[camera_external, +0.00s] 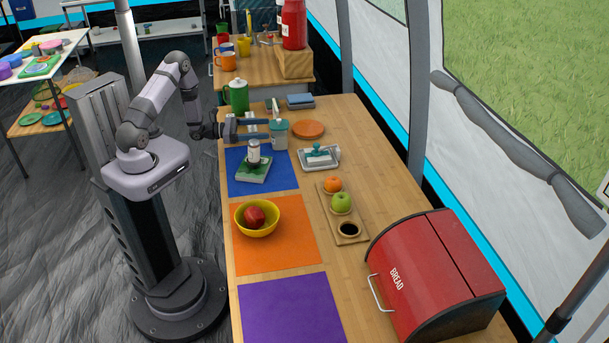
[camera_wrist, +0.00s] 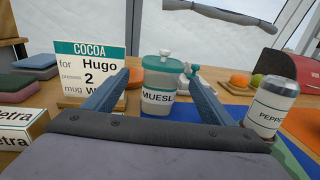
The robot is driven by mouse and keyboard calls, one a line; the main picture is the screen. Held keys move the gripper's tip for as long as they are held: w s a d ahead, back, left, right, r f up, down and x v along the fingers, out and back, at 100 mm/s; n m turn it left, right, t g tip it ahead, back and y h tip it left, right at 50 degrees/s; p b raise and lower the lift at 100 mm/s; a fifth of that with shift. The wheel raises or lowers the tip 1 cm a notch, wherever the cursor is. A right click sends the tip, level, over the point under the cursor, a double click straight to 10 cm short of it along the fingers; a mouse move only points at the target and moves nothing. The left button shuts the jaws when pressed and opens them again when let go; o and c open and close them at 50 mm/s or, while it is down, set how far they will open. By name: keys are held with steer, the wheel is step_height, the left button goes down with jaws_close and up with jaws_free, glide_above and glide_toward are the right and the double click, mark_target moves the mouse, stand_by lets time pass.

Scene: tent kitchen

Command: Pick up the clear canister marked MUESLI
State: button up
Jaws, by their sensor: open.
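The clear canister marked MUESLI (camera_wrist: 158,98) has a teal-green lid and stands upright, straight ahead in the wrist view. In the external view the canister (camera_external: 279,138) stands on the wooden table just beyond the blue mat. My gripper (camera_external: 269,122) is open and level, at about the height of the canister's upper part. In the wrist view one finger of my gripper (camera_wrist: 158,76) lies on each side of the canister. I cannot tell whether the fingertips reach past its near side or touch it.
A COCOA card (camera_wrist: 88,70) stands close left of the canister. A PEPPER jar (camera_wrist: 272,106) stands at the right, on a green book (camera_external: 254,170) on the blue mat (camera_external: 275,181). A butter dish (camera_external: 330,161) and orange disc (camera_external: 309,129) are nearby.

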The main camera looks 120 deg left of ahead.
mark_target(280, 130)
steer(key=shift+f, duration=0.7)
steer(key=shift+r+p+x, duration=0.15)
steer(key=shift+p+x, duration=0.25)
steer(key=shift+x, duration=1.1)
steer(key=shift+r+p+x, duration=0.1)
steer(key=shift+p+x, duration=0.3)
steer(key=shift+x, duration=1.1)
steer(key=shift+w+a, duration=0.25)
steer(key=shift+w, duration=0.4)
steer(key=c, duration=1.5)
